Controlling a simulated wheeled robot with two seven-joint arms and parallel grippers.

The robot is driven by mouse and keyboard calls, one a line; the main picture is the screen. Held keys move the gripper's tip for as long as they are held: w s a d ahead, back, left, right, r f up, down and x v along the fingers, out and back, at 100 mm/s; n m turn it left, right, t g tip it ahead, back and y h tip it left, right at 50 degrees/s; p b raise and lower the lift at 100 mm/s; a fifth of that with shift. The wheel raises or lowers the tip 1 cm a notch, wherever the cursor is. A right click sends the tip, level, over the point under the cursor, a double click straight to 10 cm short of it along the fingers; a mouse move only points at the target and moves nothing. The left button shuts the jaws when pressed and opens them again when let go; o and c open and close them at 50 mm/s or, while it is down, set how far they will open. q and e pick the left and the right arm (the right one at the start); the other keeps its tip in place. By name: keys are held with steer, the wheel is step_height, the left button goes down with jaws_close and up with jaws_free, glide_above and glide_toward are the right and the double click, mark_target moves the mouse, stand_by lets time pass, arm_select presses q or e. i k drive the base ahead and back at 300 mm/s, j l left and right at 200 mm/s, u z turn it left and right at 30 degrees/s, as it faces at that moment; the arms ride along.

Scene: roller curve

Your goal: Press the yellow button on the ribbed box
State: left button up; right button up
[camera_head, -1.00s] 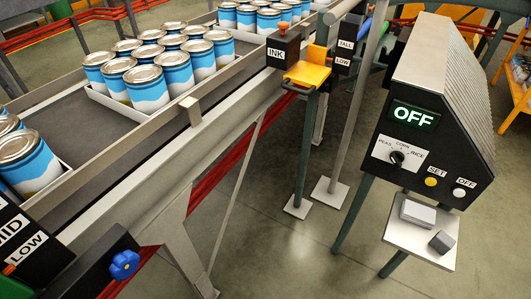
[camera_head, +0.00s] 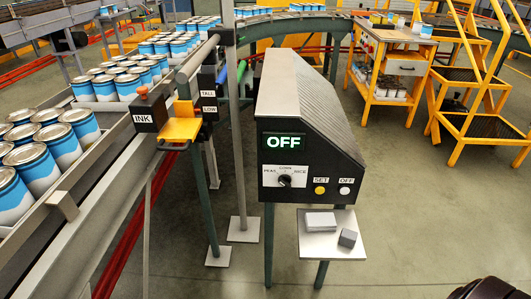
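The ribbed box (camera_head: 308,120) is dark with a sloping ribbed grey top and stands on green legs at the middle right. Its lit display (camera_head: 284,142) reads OFF. The yellow button (camera_head: 320,190) sits low on its front face under the label SET, left of a white button (camera_head: 344,190) under the label OFF. A dial knob (camera_head: 285,181) is to the left, among the words PEAS, CORN and RICE. A dark piece at the bottom right corner may be part of my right arm. Neither gripper's fingers can be made out.
A small shelf (camera_head: 318,246) with a white block and a grey block juts out below the buttons. A conveyor with blue and white cans (camera_head: 72,150) runs along the left. A grey post (camera_head: 238,170) stands left of the box.

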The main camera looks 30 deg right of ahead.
mark_target(320, 190)
steer(key=z, duration=1.35)
